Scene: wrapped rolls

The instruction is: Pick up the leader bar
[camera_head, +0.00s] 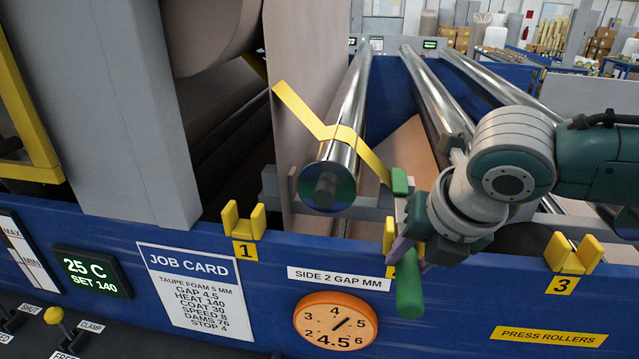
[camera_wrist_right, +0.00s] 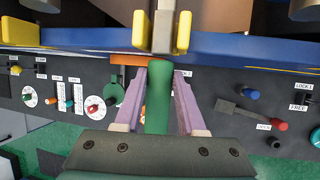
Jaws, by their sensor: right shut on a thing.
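The leader bar appears to be the pale grey piece with a green grip (camera_head: 409,297) at the middle yellow holder. A second green part (camera_head: 400,181) shows above it. In the right wrist view the green grip (camera_wrist_right: 158,110) stands between two purple fingers, and a grey stem (camera_wrist_right: 163,30) runs from it between the yellow prongs. My right gripper (camera_head: 408,248) is shut on the green grip, and the bar is still at the holder; I cannot tell whether it touches it. My gripper hides part of the bar and holder. My left gripper is not in view.
Yellow holders 1 (camera_head: 243,220) and 3 (camera_head: 573,254) stand empty on the blue rail (camera_head: 470,285). A chrome roller (camera_head: 345,120) with a yellow band (camera_head: 300,112) lies behind. A grey post (camera_head: 115,110) stands left. Dials and switches line the front.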

